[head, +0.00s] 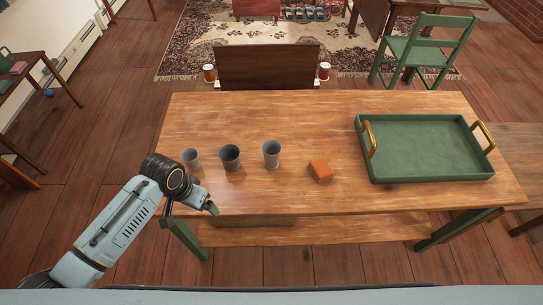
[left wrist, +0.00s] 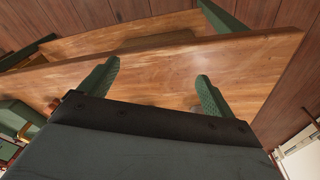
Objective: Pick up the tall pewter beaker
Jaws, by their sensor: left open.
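Three grey metal cups stand upright in a row on the left half of the wooden table. The right one (head: 271,153) looks tallest and is a lighter grey. The middle one (head: 230,157) is darker, and the left one (head: 190,157) is smaller. My left gripper (head: 190,211) is at the table's front left edge, in front of the cups and apart from them. In the left wrist view the left gripper (left wrist: 155,88) has its green fingers spread with nothing between them. My right gripper is not in view.
The wooden table (head: 330,205) also bears an orange block (head: 320,171) right of the cups and a green tray (head: 402,181) with brass handles at the right. Bare table lies behind the cups.

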